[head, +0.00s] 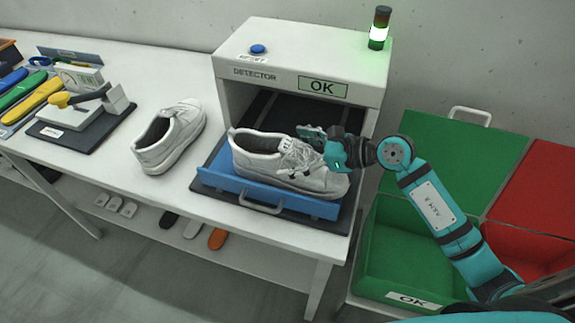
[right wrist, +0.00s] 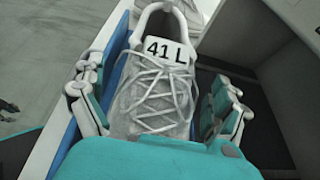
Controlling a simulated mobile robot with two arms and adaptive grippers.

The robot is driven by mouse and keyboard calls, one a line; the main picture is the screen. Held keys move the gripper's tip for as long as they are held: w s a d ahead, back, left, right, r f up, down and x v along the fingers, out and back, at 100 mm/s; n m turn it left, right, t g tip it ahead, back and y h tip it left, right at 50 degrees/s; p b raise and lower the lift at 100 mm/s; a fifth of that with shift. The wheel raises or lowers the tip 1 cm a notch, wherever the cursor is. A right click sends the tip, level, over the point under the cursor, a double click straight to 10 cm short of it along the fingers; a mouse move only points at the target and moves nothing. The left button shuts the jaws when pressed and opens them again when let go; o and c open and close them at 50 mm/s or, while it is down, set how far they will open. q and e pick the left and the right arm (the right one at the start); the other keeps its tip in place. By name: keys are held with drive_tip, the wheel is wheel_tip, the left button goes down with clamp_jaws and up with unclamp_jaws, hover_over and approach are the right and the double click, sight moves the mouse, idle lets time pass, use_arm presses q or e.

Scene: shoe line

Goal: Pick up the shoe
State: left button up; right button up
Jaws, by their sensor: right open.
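A light grey laced shoe (head: 287,160) lies on the blue tray (head: 270,193) of the detector. In the right wrist view the shoe (right wrist: 157,90) has a tongue label reading "41 L". My right gripper (head: 312,143) is at the shoe's laced front part. In the right wrist view my right gripper (right wrist: 155,105) is open, with one finger on each side of the shoe. I cannot tell whether the fingers touch it. A second, similar shoe (head: 170,137) stands on the white table to the left, apart from the gripper. My left gripper is not in view.
The detector (head: 300,69) stands behind the tray, with an "OK" display and a green-lit lamp (head: 378,38). Green bin (head: 400,265) and red bin (head: 520,262) stand at the right, with lids raised. Tools and a black-based device (head: 85,125) occupy the table's left.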

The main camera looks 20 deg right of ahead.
drive_tip(key=c, duration=1.4)
drive_tip(key=shift+c, duration=0.2)
drive_tip(key=shift+r, duration=0.1)
